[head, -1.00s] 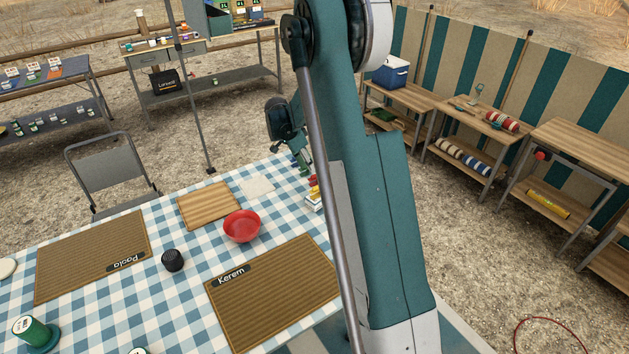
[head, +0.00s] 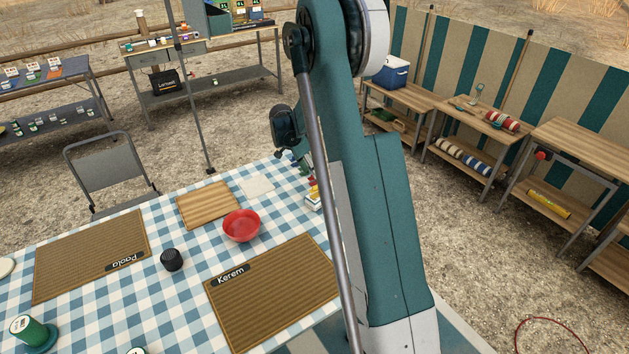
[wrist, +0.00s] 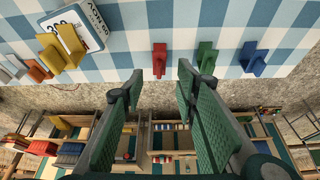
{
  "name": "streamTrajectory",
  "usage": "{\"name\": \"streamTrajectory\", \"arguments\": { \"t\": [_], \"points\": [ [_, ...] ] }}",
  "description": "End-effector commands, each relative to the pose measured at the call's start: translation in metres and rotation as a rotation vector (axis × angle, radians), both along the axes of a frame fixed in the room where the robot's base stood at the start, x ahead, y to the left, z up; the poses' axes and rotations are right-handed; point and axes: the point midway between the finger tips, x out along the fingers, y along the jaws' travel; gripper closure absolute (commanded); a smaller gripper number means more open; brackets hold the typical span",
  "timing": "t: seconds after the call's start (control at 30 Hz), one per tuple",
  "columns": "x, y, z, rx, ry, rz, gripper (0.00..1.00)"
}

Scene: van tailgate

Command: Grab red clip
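In the wrist view a red clip (wrist: 159,60) is on the checked cloth near the table's edge. A green clip (wrist: 205,58) and a blue clip (wrist: 252,57) are to its right, with gaps between them. My gripper (wrist: 160,82) is open and empty. The red clip appears beyond the fingertips, between them in the picture, and no contact shows. In the head view my gripper is at the table's far edge, partly hidden by my arm, and the clips there are too small to tell apart surely.
Yellow and orange clips (wrist: 62,48) are left of the red clip, by a white-and-blue printed card or box (wrist: 88,22). A red bowl (head: 241,226), a wooden board (head: 207,204) and a dark round object (head: 171,260) are on the table. A chair (head: 107,170) is at the far side.

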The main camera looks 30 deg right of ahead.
Motion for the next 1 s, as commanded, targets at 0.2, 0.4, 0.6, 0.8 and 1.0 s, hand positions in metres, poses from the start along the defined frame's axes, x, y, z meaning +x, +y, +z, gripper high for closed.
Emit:
{"name": "streamTrajectory", "arguments": {
  "t": [0.2,0.4,0.6,0.8,1.0],
  "points": [
    [-0.002,-0.01,-0.026,0.0,0.0,0.0,0.7],
    [-0.003,-0.015,-0.038,0.0,0.0,0.0,0.7],
    [-0.003,-0.016,-0.038,0.0,0.0,0.0,0.7],
    [-0.003,-0.016,-0.038,0.0,0.0,0.0,0.7],
    [-0.003,-0.016,-0.038,0.0,0.0,0.0,0.72]
  ]
}}
